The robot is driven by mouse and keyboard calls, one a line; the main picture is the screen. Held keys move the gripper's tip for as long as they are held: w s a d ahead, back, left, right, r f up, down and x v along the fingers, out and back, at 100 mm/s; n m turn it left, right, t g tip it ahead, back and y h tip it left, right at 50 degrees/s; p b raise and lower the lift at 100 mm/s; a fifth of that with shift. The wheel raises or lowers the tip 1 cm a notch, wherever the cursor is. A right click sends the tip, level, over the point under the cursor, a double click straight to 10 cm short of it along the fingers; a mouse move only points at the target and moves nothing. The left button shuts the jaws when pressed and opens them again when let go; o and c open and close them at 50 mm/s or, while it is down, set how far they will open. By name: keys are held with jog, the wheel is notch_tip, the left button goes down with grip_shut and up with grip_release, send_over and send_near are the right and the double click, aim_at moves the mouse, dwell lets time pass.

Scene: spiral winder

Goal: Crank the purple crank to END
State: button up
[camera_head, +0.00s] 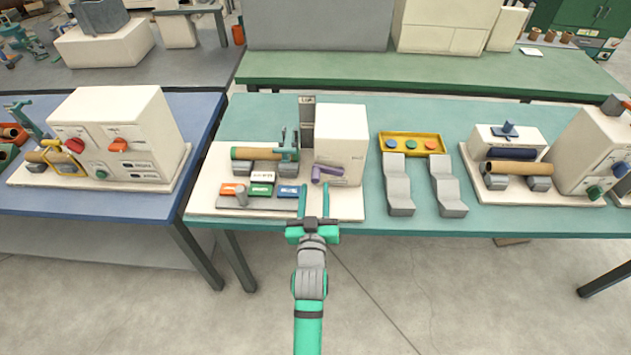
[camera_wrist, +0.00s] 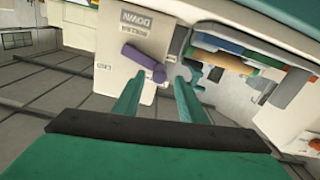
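The purple crank (camera_head: 325,174) sits on the front face of the white winder box (camera_head: 342,136) on the teal table. In the wrist view, the purple crank (camera_wrist: 143,61) slants across the white panel. Its lower right end lies between the lines of my two fingers. An END label (camera_wrist: 102,66) is printed to the left of the crank, with DOWN lettering (camera_wrist: 135,20) above it. My gripper (camera_head: 314,189) is open, with its fingers apart just in front of the crank. The fingers also show in the wrist view (camera_wrist: 158,82). I cannot tell whether they touch the crank.
A roll on a grey cradle (camera_head: 265,154) and small colored blocks (camera_head: 261,190) stand left of the box on the same base. Grey stepped blocks (camera_head: 398,187) and a yellow tray (camera_head: 440,151) stand to the right. Another machine (camera_head: 120,135) is on the blue table.

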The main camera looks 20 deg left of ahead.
aim_at(316, 182)
jog(key=shift+x, duration=2.1)
jog(key=shift+w, duration=0.1)
grip_shut()
